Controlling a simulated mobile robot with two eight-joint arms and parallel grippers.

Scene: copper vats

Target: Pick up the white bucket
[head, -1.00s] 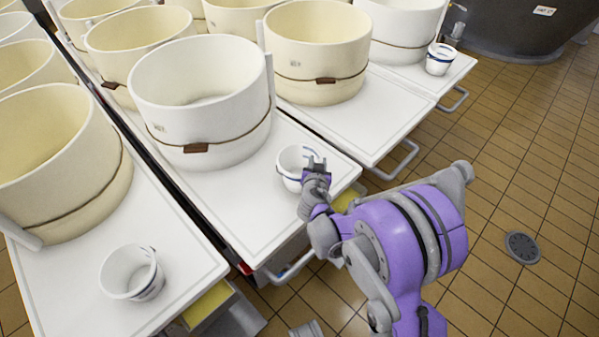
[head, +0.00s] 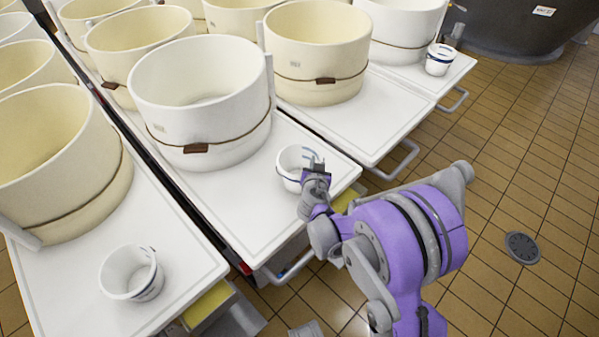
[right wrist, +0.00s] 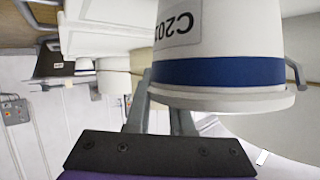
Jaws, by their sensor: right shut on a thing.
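The white bucket (head: 289,160) stands upright near the front right corner of the middle white table. My right gripper (head: 317,163) is shut on its near right side, at the rim. In the right wrist view the bucket (right wrist: 222,45) appears upside down, with a blue band and a printed label starting "C20". The fingers of my right gripper (right wrist: 160,112) reach to its rim there; part of their contact is hidden behind the bucket. My left gripper is not in view.
Another white bucket (head: 131,273) stands on the left table, and a third (head: 439,60) on the far right table. A large white vat (head: 200,100) stands behind the gripped bucket. Metal handles (head: 290,268) stick out from the table fronts.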

